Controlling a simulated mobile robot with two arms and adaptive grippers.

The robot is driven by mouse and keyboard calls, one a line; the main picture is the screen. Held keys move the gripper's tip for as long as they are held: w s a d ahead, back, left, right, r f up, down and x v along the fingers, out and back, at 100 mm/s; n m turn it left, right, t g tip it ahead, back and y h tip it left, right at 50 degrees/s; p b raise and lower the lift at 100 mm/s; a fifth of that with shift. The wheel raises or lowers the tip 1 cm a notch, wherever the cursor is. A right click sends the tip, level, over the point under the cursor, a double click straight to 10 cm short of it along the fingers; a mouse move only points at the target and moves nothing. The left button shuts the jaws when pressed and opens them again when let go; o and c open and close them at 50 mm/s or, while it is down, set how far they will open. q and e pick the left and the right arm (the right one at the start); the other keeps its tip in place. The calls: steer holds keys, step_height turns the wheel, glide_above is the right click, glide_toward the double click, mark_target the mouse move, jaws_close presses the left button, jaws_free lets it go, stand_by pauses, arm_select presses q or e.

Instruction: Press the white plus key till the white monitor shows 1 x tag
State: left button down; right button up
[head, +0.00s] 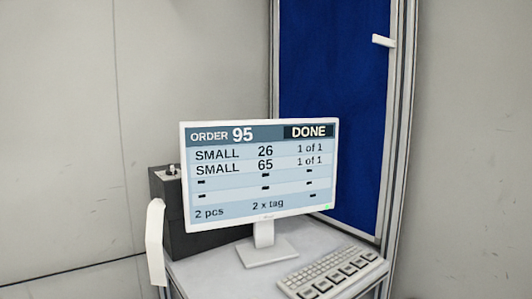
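The white monitor (260,172) stands upright on the table. Its screen reads order 95, DONE, with two SMALL lines, 26 and 65, each 1 of 1. The bottom line reads 2 pcs and 2 x tag. A white keyboard (333,271) lies to the right of the monitor's foot, with a row of larger dark-marked keys along its front edge. The key marks are too small to read, so I cannot tell which is the white plus key. Neither of my grippers is in view.
A dark box (205,240) stands behind the monitor on the left. A white upright piece (155,243) is at the table's left edge. A blue panel (332,90) in a metal frame rises behind. The light table top (205,277) is bare left of the monitor's foot.

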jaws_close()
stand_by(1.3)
